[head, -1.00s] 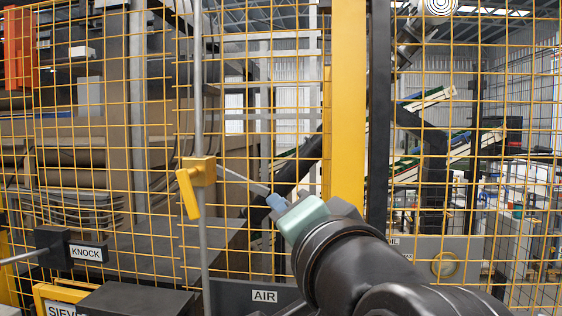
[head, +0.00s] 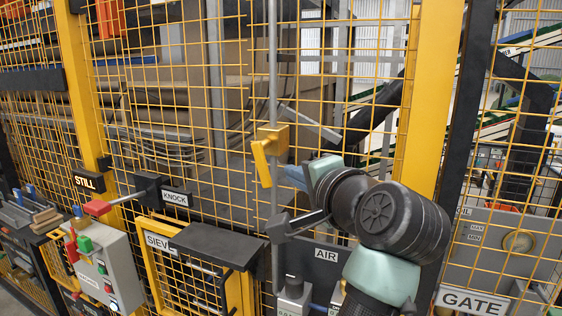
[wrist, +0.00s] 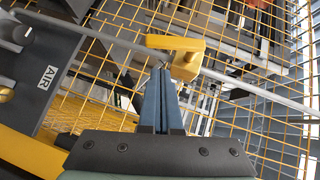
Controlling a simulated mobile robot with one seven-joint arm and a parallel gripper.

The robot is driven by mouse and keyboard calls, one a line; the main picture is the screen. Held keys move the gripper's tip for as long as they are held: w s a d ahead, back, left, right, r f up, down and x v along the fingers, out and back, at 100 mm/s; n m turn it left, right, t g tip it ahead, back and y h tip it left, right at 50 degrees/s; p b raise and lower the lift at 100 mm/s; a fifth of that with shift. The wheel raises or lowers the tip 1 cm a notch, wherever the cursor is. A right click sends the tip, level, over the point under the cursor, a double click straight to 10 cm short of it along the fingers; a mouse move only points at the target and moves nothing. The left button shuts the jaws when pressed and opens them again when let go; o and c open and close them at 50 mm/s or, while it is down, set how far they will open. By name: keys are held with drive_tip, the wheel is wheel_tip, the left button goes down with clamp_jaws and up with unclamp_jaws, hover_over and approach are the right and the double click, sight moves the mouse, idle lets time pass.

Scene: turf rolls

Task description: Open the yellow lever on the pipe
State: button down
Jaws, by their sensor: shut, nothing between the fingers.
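The yellow lever (head: 262,163) hangs down and slightly left from a yellow valve block (head: 273,136) on a thin grey vertical pipe (head: 273,70). In the wrist view the lever (wrist: 172,42) lies across the picture above my fingertips, and the pipe (wrist: 110,38) runs diagonally. My gripper (head: 290,172) is just right of and below the valve block in the head view. In the wrist view its blue fingers (wrist: 160,76) are together and empty, with their tips just below the lever and beside the block. I cannot tell whether they touch.
Yellow mesh fencing stands behind the pipe, with a yellow post (head: 430,90) to the right. A GATE sign (head: 478,301) is at lower right.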

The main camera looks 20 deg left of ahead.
sight(269, 177)
drive_tip(key=a, duration=0.1)
drive_tip(key=a+p, duration=0.1)
drive_tip(key=shift+a+f, duration=0.3)
drive_tip(key=shift+f, duration=0.05)
drive_tip(key=shift+f, duration=0.1)
drive_tip(key=b, duration=0.1)
drive_tip(key=f+m+y+b, duration=0.1)
drive_tip(key=b, duration=0.1)
drive_tip(key=shift+a+f+t+b, duration=0.15)
drive_tip(key=shift+a+t+b, duration=0.15)
drive_tip(key=shift+a+t, duration=0.1)
drive_tip(key=shift+a+f+m+t+y+b, duration=0.15)
drive_tip(key=shift+m+t+y+b, duration=0.15)
drive_tip(key=shift+m+b, duration=0.3)
drive_tip(key=shift+a+r, duration=0.1)
drive_tip(key=shift+r, duration=0.1)
